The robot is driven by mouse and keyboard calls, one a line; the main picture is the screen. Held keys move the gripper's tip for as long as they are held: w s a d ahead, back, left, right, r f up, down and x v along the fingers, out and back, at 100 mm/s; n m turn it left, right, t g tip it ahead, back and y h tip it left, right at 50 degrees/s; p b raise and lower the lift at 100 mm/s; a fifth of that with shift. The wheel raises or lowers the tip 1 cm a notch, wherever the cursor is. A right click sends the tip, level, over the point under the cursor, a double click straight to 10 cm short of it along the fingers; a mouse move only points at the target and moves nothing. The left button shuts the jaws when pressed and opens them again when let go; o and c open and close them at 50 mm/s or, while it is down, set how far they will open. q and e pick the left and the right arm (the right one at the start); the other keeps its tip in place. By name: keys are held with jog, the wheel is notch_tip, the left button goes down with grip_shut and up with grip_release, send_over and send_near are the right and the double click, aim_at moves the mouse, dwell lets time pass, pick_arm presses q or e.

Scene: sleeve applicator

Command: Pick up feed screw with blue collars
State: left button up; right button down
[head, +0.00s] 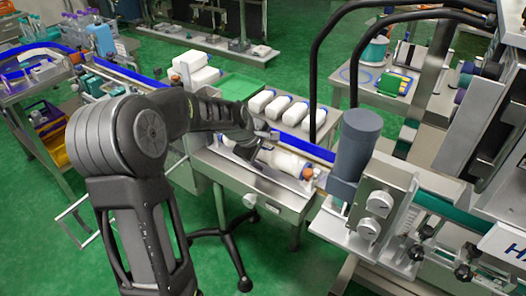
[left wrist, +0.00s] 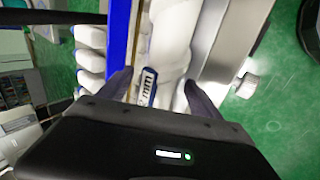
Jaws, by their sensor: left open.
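A white feed screw (head: 283,161) lies along the steel conveyor's front side in the head view, with a small orange part and a blue part near its right end. My left arm reaches over it, and my left gripper (head: 250,150) is at its left portion, partly covering it. In the left wrist view the white screw (left wrist: 172,40) runs up the picture between the two spread fingers of my left gripper (left wrist: 162,92). The gripper is open; I cannot tell whether the fingers touch the screw. The collars are mostly hidden. My right gripper is not in view.
A blue-edged conveyor rail (head: 305,150) runs just behind the screw. A grey cylinder (head: 357,145) on a steel machine rises to the right. A knob (head: 249,201) juts from the front.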

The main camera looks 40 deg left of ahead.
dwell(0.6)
pick_arm(q)
grip_shut()
dwell(0.7)
jog(key=shift+r, duration=0.1)
